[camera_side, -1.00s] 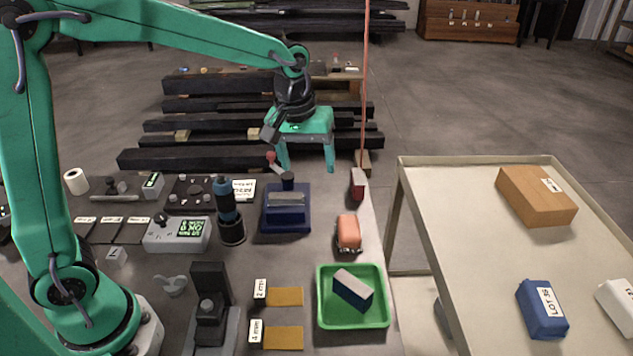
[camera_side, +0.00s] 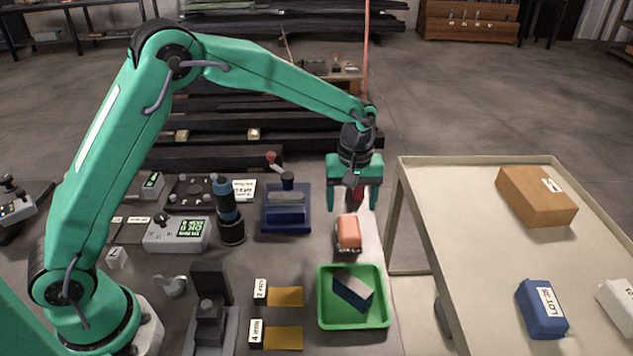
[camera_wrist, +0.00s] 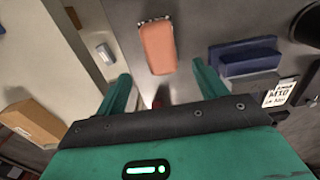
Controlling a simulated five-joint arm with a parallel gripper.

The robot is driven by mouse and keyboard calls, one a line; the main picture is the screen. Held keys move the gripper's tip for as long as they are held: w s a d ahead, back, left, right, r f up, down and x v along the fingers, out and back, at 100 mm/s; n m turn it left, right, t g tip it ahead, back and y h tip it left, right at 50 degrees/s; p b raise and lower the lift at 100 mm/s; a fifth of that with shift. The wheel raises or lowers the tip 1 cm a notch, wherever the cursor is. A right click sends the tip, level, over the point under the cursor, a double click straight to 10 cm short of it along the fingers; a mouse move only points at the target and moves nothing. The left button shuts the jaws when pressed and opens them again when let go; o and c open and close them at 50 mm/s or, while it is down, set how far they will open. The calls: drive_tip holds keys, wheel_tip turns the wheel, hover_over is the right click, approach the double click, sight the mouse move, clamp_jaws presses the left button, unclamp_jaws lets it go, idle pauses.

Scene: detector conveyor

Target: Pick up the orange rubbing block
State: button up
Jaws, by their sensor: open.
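The orange rubbing block (camera_side: 348,232) lies on the dark table near its right edge, just behind the green tray. It has a pale, whitish underside edge. In the wrist view the orange block (camera_wrist: 157,46) lies ahead of the fingers, between their lines and apart from them. My gripper (camera_side: 355,204) is open and empty, pointing down above and behind the block. In the wrist view my gripper (camera_wrist: 160,82) shows its two green fingers spread wide. A dark red object (camera_side: 357,192) is partly hidden by the fingers in the side view.
The green tray (camera_side: 322,318) holds a blue and grey block (camera_side: 352,289). A blue stand (camera_side: 286,208) and a dark cylinder (camera_side: 230,215) are left of the orange block. A beige side table (camera_side: 470,230) stands to the right, past a gap.

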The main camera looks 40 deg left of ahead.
sight(349, 226)
drive_tip(key=shift+f, duration=1.25)
drive_tip(key=shift+f, duration=0.15)
drive_tip(key=shift+s+d+f, duration=0.1)
drive_tip(key=shift+f, duration=1.15)
drive_tip(key=shift+s+f, duration=0.1)
drive_tip(key=shift+f, duration=1.1)
drive_tip(key=shift+c, duration=0.4)
drive_tip(key=c, duration=1.1)
